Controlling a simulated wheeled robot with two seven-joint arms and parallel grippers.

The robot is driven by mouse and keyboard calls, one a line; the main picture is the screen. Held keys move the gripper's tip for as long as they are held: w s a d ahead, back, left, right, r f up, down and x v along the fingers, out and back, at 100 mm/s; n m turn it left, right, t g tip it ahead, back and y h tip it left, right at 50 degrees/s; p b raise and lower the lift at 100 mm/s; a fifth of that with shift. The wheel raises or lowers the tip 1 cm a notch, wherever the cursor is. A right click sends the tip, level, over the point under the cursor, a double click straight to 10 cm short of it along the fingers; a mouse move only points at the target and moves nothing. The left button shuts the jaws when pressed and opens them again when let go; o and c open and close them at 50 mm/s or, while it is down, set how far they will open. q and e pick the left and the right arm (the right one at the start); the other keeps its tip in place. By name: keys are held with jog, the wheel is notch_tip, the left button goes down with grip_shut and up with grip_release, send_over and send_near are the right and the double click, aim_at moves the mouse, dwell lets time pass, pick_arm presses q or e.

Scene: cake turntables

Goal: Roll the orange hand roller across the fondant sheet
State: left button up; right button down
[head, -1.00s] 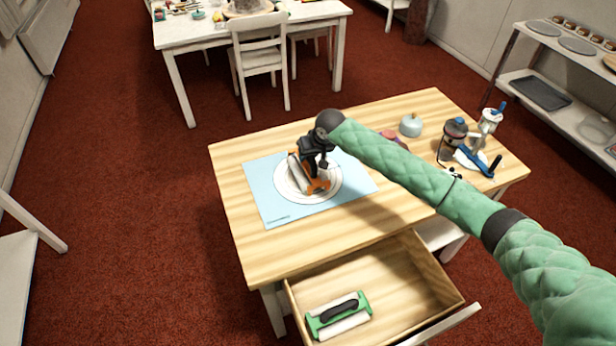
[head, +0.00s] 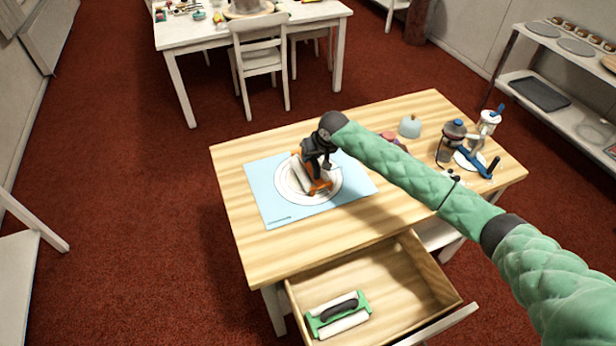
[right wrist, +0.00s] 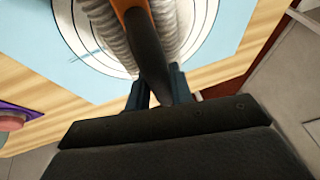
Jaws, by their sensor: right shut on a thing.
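The orange hand roller (head: 320,185) has an orange frame, white rollers and a dark handle. It is over the round white fondant sheet (head: 287,190), which lies on a light blue mat (head: 261,195). My right gripper (head: 318,161) is shut on the roller's handle. In the right wrist view, the roller's dark handle (right wrist: 148,50) runs between the fingers (right wrist: 158,88), with ribbed pale rollers on both sides. I cannot tell whether the rollers touch the sheet. My left gripper is not in view.
An open drawer below the tabletop (head: 250,255) holds a green roller (head: 339,314). At the table's right are a pale blue domed item (head: 410,126), a dark jar (head: 452,140) and a blue-handled tool (head: 475,160). The table's front left is clear.

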jog(key=shift+d+f, duration=0.35)
jog(key=shift+f, duration=0.05)
jog(key=shift+s+p, duration=0.1)
jog(key=shift+p, duration=0.25)
dwell(0.4)
jog(key=shift+a, duration=0.1)
jog(key=shift+s+a+p, duration=0.25)
jog(key=shift+a+p, duration=0.05)
jog(key=shift+p, duration=0.15)
jog(key=shift+a, duration=0.2)
jog(key=shift+a+r+p, duration=0.1)
jog(key=shift+r+p, duration=0.05)
jog(key=shift+p, duration=0.2)
dwell(0.3)
jog(key=shift+a, duration=0.1)
